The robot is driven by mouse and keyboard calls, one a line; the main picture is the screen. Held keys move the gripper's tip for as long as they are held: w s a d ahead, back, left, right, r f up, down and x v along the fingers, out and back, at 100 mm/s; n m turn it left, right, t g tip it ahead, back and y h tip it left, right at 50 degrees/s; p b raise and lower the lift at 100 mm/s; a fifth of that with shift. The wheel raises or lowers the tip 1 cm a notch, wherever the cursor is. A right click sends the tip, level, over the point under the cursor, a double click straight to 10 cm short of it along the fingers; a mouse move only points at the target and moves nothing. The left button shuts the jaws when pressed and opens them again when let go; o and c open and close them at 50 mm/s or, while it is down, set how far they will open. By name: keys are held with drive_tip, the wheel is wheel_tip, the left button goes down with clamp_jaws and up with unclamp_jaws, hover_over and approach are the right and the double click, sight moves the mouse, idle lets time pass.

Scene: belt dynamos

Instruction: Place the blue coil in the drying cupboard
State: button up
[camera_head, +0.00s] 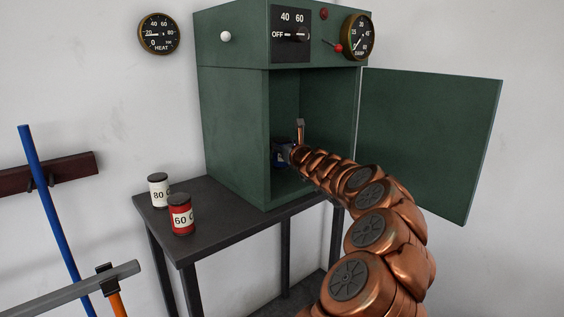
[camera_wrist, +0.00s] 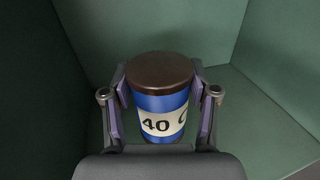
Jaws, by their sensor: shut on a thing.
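The blue coil (camera_wrist: 158,106) is a blue cylinder with a brown top and a pale label reading 40. My gripper (camera_wrist: 160,100) is shut on it, with a finger on each side. In the head view the coil (camera_head: 282,156) is small, at the end of my arm inside the open green drying cupboard (camera_head: 232,135). The cupboard's door (camera_head: 430,140) stands wide open to the right. In the wrist view green cupboard walls (camera_wrist: 240,40) surround the coil. The coil looks upright. Its bottom is hidden by my gripper, so I cannot tell whether it touches the cupboard floor.
A white coil (camera_head: 158,190) labelled 80 and a red coil (camera_head: 181,214) labelled 60 stand on the dark table (camera_head: 200,250) left of the cupboard. A dial with OFF and 40 60 marks (camera_head: 291,36) is on the cupboard's upper panel. Poles stand at the left.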

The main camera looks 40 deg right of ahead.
drive_tip(key=shift+f+b, duration=0.55)
drive_tip(key=shift+f, duration=1.5)
drive_tip(key=shift+f, duration=0.1)
drive_tip(key=o, duration=1.5)
drive_tip(key=shift+o, duration=0.2)
drive_tip(key=shift+b+v, duration=0.3)
drive_tip(key=shift+v, duration=0.85)
drive_tip(key=shift+b+v, duration=0.4)
drive_tip(key=shift+v, duration=1.45)
drive_tip(key=shift+b+v, duration=1.3)
drive_tip(key=shift+v, duration=1.7)
